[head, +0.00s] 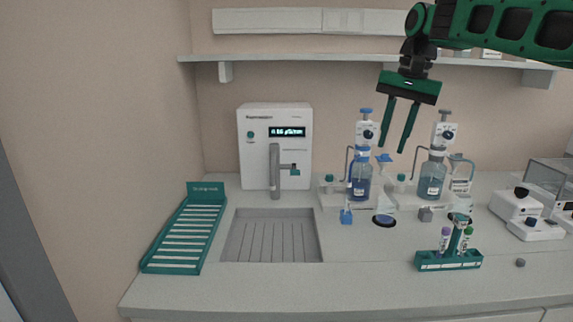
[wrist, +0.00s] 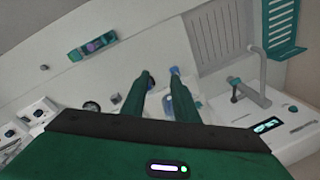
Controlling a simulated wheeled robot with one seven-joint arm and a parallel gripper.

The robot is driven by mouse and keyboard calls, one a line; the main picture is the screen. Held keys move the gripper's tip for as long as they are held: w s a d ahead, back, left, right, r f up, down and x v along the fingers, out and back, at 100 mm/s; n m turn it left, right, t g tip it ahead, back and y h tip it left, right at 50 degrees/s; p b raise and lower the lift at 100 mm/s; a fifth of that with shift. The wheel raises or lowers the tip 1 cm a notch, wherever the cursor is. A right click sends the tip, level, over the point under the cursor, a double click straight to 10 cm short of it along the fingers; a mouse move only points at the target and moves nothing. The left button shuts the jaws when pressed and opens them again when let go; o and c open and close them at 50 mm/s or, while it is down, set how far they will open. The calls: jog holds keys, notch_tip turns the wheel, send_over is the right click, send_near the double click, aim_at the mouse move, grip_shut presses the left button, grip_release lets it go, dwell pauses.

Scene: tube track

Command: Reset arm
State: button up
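My gripper (head: 401,124) is raised in the air in front of the shelf, above the back right of the bench. Its two dark green fingers point down and stand apart, with nothing between them. In the wrist view my gripper (wrist: 166,86) also shows open and empty, with the bench below it. A dark green arm link of mine crosses the top right of the head view.
A white machine (head: 275,120), a sink (head: 272,238) and a green drying rack (head: 185,237) are left. The shelf (head: 300,57) runs behind.

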jog(key=s+d+f, duration=0.5)
jog(key=s+f, duration=0.3)
jog(key=s, duration=0.4)
jog(key=s+d+f, duration=0.5)
jog(key=s+f, duration=0.3)
jog(key=s, duration=0.5)
jog(key=s+d+f+g+h, duration=0.1)
jog(key=s+d+f, duration=0.4)
jog(key=s+f, duration=0.4)
jog(key=s, duration=0.3)
jog(key=shift+s, duration=0.35)
